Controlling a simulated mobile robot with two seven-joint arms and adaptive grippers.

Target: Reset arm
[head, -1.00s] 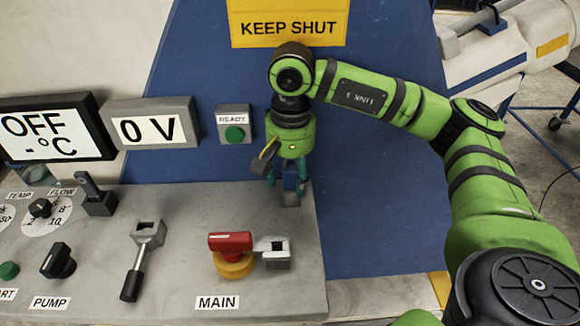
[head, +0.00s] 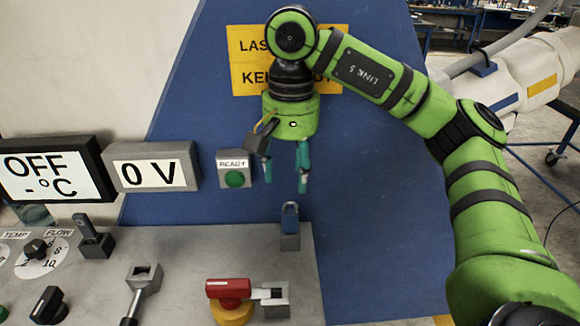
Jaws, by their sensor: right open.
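My right gripper (head: 285,175) hangs from the green right arm with its teal fingers pointing down. It is open and empty, in front of the blue panel. A red handle (head: 228,288) on a yellow base (head: 232,313) lies across the console, beside a grey bracket (head: 272,298). Nothing in view is clearly a microscope arm. My left gripper is not in view.
Displays read OFF (head: 48,178) and 0 V (head: 150,168). A green READY button (head: 234,179) is left of my gripper. On the console are a dark upright switch (head: 92,238), knobs (head: 36,248) and a black-handled lever (head: 141,284).

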